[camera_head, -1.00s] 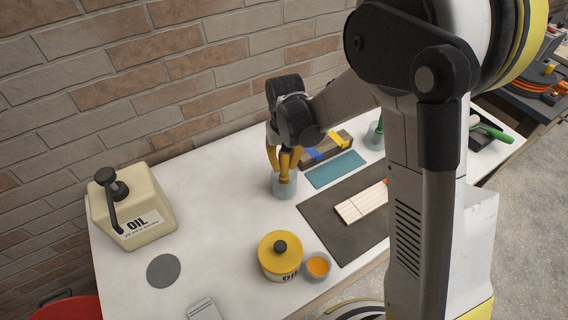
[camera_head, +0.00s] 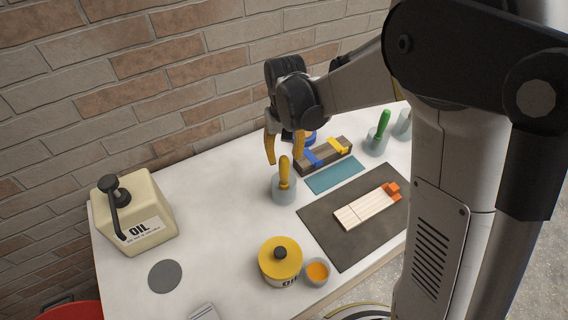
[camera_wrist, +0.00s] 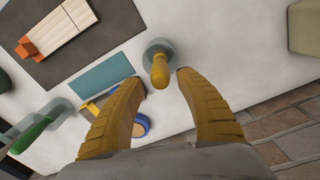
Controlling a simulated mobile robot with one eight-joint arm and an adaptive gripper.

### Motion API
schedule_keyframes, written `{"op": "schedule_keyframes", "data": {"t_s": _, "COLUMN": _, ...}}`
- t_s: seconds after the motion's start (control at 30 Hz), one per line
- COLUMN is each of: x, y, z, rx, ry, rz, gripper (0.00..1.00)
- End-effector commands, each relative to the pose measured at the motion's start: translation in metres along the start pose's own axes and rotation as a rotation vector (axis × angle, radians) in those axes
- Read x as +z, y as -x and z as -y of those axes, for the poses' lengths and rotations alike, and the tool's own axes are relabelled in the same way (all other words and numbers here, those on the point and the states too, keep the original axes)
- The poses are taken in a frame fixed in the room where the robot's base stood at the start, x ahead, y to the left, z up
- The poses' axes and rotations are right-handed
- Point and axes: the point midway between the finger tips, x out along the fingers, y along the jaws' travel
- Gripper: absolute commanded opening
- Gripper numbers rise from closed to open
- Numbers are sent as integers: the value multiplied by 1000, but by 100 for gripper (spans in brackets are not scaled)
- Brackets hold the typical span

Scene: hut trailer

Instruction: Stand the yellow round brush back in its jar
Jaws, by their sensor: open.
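The yellow round brush (camera_head: 284,172) stands in a pale grey jar (camera_head: 284,192), its yellow handle upward and nearly upright. My gripper (camera_head: 284,160) is above and behind the jar, open and empty. In the wrist view the brush handle (camera_wrist: 160,72) and its jar (camera_wrist: 152,52) lie just past and between the two spread fingertips of my gripper (camera_wrist: 155,80), with gaps on both sides. The brush's lower end is hidden inside the jar.
An oil can (camera_head: 135,212), a yellow-lidded tin (camera_head: 280,260) and a small orange-filled cup (camera_head: 317,271) stand around the bench. A green-handled brush stands in another jar (camera_head: 376,143). A wooden piece (camera_head: 362,208) lies on a dark mat (camera_head: 338,252). White bench left of the jar is clear.

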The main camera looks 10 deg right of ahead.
Motion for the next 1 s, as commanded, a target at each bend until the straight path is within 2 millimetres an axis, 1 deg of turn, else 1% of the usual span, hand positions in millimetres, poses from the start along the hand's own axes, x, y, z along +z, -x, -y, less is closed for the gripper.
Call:
{"op": "schedule_keyframes", "data": {"t_s": 0.03, "x": 0, "y": 13, "z": 0, "rx": 0, "ry": 0, "rz": 0, "gripper": 43}}
{"op": "schedule_keyframes", "data": {"t_s": 0.1, "x": 0, "y": 27, "z": 0, "rx": 0, "ry": 0, "rz": 0, "gripper": 43}}
{"op": "schedule_keyframes", "data": {"t_s": 0.2, "x": 0, "y": 41, "z": 0, "rx": 0, "ry": 0, "rz": 0, "gripper": 43}}
{"op": "schedule_keyframes", "data": {"t_s": 0.3, "x": 0, "y": 50, "z": 0, "rx": 0, "ry": 0, "rz": 0, "gripper": 43}}
{"op": "schedule_keyframes", "data": {"t_s": 0.43, "x": 0, "y": 54, "z": 0, "rx": 0, "ry": 0, "rz": -1, "gripper": 43}}
{"op": "schedule_keyframes", "data": {"t_s": 0.57, "x": 8, "y": 66, "z": -6, "rx": -2, "ry": -6, "rz": -27, "gripper": 43}}
{"op": "schedule_keyframes", "data": {"t_s": 0.67, "x": 24, "y": 87, "z": -18, "rx": -6, "ry": -17, "rz": -82, "gripper": 43}}
{"op": "schedule_keyframes", "data": {"t_s": 0.8, "x": 59, "y": 120, "z": -39, "rx": -9, "ry": -38, "rz": -192, "gripper": 43}}
{"op": "schedule_keyframes", "data": {"t_s": 0.9, "x": 86, "y": 137, "z": -52, "rx": -6, "ry": -52, "rz": -276, "gripper": 43}}
{"op": "schedule_keyframes", "data": {"t_s": 1.0, "x": 113, "y": 148, "z": -64, "rx": 0, "ry": -67, "rz": -357, "gripper": 43}}
